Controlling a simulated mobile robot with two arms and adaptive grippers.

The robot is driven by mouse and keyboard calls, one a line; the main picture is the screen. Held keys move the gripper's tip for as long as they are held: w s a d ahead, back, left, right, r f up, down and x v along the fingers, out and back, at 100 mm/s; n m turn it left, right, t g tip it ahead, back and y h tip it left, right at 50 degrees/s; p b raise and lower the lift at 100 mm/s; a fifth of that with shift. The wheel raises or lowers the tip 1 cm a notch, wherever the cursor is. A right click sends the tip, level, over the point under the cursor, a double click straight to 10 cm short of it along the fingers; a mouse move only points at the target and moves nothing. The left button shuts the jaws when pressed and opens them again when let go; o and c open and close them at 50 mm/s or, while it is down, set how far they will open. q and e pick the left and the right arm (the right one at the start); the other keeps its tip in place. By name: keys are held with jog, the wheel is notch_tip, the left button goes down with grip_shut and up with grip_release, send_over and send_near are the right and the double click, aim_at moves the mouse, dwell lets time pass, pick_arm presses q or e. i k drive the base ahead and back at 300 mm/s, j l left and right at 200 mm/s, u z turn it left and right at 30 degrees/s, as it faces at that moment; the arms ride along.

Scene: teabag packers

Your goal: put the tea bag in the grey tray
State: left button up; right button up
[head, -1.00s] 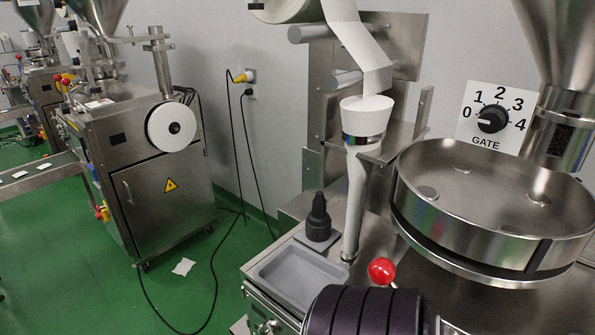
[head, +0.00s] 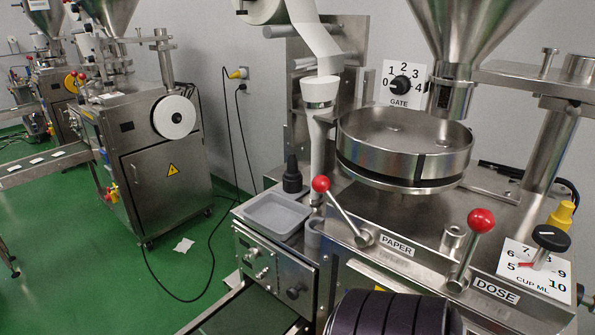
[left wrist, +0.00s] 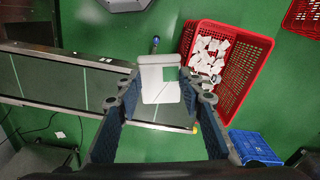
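The grey tray (head: 250,222) sits on the machine's left front corner in the head view, beside a black knobbed post (head: 292,178). Its visible floor looks empty. No tea bag shows in it. In the left wrist view my left gripper (left wrist: 160,84) is open, fingers spread, pointing down over a conveyor edge. A pale panel-like thing (left wrist: 158,74) shows between the fingertips; I cannot tell whether it is between them or farther off. My right gripper is out of view.
In the head view, red-knobbed levers (head: 320,184) (head: 481,220) rise right of the tray, with a round steel pan (head: 405,150) behind. A green-belt conveyor (head: 240,312) lies below. The left wrist view shows a blue crate (left wrist: 254,148) on the green floor.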

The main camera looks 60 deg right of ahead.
aim_at(278, 221)
jog(key=z, duration=1.6)
